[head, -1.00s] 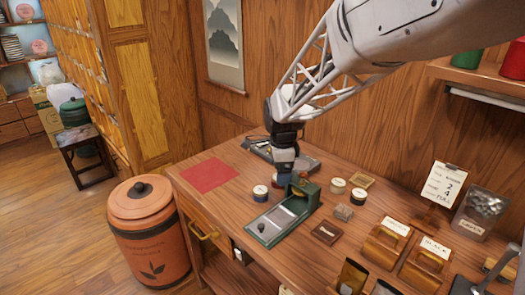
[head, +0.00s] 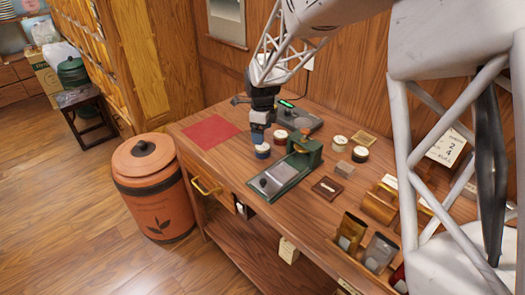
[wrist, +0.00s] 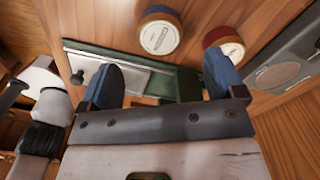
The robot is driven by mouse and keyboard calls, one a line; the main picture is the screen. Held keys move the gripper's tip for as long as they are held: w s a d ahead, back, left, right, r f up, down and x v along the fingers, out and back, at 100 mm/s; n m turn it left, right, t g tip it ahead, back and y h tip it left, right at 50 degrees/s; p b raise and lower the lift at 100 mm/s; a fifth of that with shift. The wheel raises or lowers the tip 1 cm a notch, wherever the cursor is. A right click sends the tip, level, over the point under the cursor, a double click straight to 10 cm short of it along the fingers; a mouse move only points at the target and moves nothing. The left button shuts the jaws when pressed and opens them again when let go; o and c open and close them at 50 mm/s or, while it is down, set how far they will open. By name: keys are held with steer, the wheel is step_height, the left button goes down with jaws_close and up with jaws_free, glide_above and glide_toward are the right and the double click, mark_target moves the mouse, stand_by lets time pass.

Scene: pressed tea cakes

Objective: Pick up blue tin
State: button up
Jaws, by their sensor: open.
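The blue tin (head: 262,152), a short round tin with a pale lid, stands on the wooden table behind the green press. In the wrist view its labelled lid (wrist: 159,36) shows beyond the gap between my fingers. My gripper (head: 258,138) points down just above and slightly behind the blue tin in the head view. Its two blue fingers (wrist: 163,75) are apart with nothing between them. The head view does not settle whether a fingertip touches the tin.
A red tin (head: 280,137) stands close to the blue tin, and shows in the wrist view (wrist: 224,40). The green press (head: 285,175) lies in front. A grey scale (head: 298,117) is behind. White (head: 340,144) and black (head: 360,154) tins stand right. A red mat (head: 210,132) lies left.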

mark_target(262, 148)
steer(key=shift+f, duration=1.2)
steer(key=shift+f, duration=2.6)
steer(key=c, duration=1)
steer(key=shift+r, duration=5.05)
